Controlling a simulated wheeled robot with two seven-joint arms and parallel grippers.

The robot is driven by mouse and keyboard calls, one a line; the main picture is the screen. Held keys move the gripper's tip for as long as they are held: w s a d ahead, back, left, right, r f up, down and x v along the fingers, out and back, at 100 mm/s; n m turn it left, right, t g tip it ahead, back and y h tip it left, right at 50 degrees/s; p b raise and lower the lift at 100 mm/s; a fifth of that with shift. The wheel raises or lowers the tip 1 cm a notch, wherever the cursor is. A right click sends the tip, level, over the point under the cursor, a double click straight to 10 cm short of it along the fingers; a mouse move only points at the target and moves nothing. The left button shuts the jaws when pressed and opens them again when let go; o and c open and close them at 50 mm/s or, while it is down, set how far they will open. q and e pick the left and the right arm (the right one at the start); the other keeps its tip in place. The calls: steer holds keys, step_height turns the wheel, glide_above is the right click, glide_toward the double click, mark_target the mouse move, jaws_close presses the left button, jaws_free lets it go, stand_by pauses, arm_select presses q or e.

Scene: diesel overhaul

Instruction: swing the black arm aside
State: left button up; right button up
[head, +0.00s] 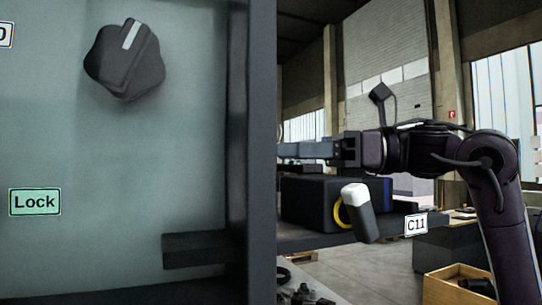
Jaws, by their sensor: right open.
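A large grey-green panel (130,180) with a dark frame (262,120) fills the left half of the head view. A black bar (195,250) lies level across the panel's lower right, by the frame; I cannot tell for sure that it is the black arm. A black knob (125,62) with a pale stripe sits higher on the panel. My right gripper (300,150) comes in from the right and points left, with its jaws open. Its fingertips meet the frame's right edge in the picture and may be partly hidden behind it. My left gripper is out of view.
A green "Lock" label (35,202) is on the panel. A wooden crate (450,290) stands at lower right.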

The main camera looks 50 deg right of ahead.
steer(key=v, duration=0.3)
steer(key=shift+s, duration=0.1)
stand_by(0.6)
